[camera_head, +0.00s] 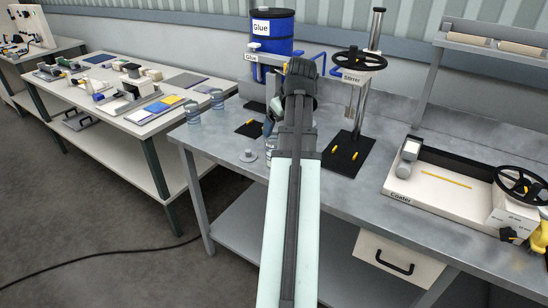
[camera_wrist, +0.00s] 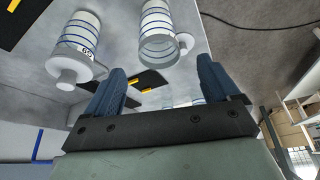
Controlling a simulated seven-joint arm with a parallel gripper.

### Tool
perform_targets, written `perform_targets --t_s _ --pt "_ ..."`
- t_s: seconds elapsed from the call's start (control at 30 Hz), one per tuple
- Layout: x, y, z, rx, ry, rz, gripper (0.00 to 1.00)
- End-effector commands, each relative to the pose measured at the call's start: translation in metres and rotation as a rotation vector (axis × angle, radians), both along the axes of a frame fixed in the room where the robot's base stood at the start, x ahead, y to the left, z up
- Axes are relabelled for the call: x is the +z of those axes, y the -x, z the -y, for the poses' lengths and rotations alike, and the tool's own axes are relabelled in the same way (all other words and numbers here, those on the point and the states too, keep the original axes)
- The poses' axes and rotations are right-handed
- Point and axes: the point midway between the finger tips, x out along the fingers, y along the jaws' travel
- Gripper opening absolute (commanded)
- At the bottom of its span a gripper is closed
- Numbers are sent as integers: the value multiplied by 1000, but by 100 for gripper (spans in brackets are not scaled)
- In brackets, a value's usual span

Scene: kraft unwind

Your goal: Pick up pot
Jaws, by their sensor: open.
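Clear pots with blue stripes stand on the grey bench. In the head view, one pot (camera_head: 271,147) is partly hidden behind my arm, and two more pots stand at the bench's left end (camera_head: 193,110) (camera_head: 217,98). My gripper (camera_wrist: 160,70) is open, with nothing between its blue fingers. In the head view my arm mostly hides it.
A small round lid (camera_head: 248,156) lies on the bench (camera_head: 330,190). A blue glue drum (camera_head: 272,32) stands behind my gripper. A stirrer (camera_head: 359,61) on a black base is to the right, then a coater (camera_head: 440,185). A cluttered side table (camera_head: 125,95) is at left.

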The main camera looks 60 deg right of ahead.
Motion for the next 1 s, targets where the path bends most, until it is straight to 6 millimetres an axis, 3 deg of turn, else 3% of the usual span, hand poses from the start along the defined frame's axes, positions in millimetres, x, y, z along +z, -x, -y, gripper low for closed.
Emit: perform_targets --t_s 0.2,0.67,1.0 --pt "-26 -11 3 1 0 0 89" --pt "-44 -19 7 0 0 0 89" --pt "-78 -34 13 0 0 -1 89"
